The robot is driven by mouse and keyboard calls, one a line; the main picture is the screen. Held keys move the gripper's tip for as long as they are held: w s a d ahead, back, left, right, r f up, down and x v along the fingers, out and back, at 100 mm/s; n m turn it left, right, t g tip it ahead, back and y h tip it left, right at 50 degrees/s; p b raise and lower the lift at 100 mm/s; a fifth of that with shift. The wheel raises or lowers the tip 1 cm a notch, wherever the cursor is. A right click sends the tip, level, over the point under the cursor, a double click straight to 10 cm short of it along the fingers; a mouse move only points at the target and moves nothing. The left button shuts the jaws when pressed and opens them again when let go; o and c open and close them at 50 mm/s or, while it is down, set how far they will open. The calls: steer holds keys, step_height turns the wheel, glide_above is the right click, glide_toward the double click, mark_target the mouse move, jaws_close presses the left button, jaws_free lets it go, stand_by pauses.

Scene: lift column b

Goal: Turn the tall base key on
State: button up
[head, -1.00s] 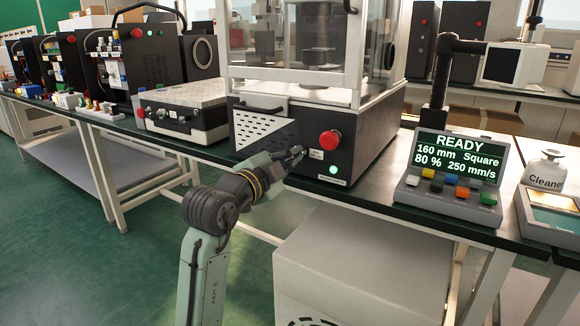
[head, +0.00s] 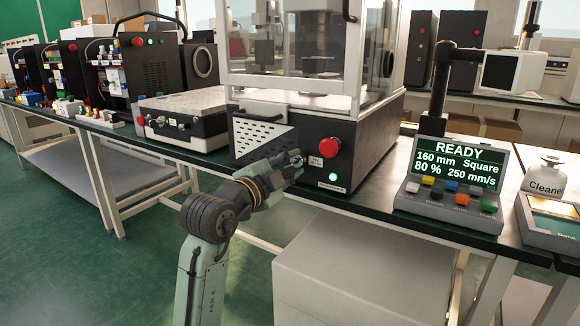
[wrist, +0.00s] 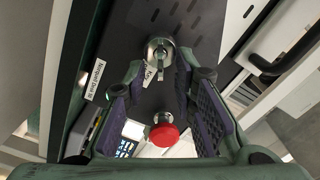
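In the wrist view a round silver key switch with a key (wrist: 160,50) sits on the dark front panel, beside a small "Key" label. My gripper (wrist: 160,68) is open, with one purple-padded finger on each side of the key. I cannot tell whether either finger touches it. In the head view my gripper (head: 298,160) is at the machine's front panel, left of the "Key" label (head: 316,161), and hides the key.
A red push button (head: 329,147) and a lit green light (head: 333,177) are on the same panel, to the right of my gripper. A vented plate (head: 262,138) is to the left. A control console (head: 448,180) reading READY stands on the bench at right.

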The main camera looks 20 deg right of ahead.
steer(key=v, duration=1.2)
